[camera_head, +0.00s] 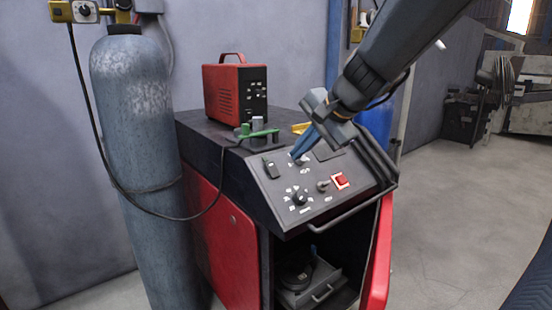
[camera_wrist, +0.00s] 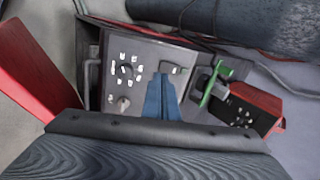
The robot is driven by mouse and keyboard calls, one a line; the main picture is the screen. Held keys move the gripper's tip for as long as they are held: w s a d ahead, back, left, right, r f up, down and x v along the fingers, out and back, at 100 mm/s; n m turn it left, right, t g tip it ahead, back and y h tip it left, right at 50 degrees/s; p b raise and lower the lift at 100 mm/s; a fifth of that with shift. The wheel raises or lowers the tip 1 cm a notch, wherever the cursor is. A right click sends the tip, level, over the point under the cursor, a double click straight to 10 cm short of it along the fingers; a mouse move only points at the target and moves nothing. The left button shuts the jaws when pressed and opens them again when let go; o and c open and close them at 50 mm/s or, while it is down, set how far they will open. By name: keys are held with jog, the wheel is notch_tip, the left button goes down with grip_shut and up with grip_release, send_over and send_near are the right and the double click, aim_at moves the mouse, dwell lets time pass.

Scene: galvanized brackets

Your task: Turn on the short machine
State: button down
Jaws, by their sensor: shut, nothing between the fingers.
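A low red and black machine (camera_head: 216,240) stands on the floor with a sloped grey control panel (camera_head: 275,205). The panel has a black switch (camera_head: 269,170) at upper left, a labelled round knob (camera_head: 300,199), a small lever knob (camera_head: 322,186) and a red switch (camera_head: 341,181). My gripper (camera_head: 293,157) is shut and empty, its blue fingertips at the panel's upper part, right of the black switch. In the wrist view my gripper (camera_wrist: 161,78) points at the panel between the labelled knob (camera_wrist: 127,73) and a dark switch (camera_wrist: 175,70). Contact cannot be told.
A smaller red box machine (camera_head: 236,92) with knobs sits on top, with a green clamp-like part (camera_head: 258,133) beside it. A grey gas cylinder (camera_head: 135,160) stands at left with a hanging cable. A front handle bar (camera_head: 345,209) juts out. Floor at right is clear.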

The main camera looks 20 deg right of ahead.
aim_at(271, 164)
jog(key=shift+m+t, duration=0.5)
jog(key=shift+m, duration=0.1)
jog(key=r, duration=0.1)
jog(key=w+r, duration=0.1)
jog(key=d+r, duration=0.1)
jog(key=shift+w+r, duration=0.25)
jog(key=shift+r, duration=0.05)
jog(key=shift+a+f, duration=0.1)
jog(key=x, duration=1.4)
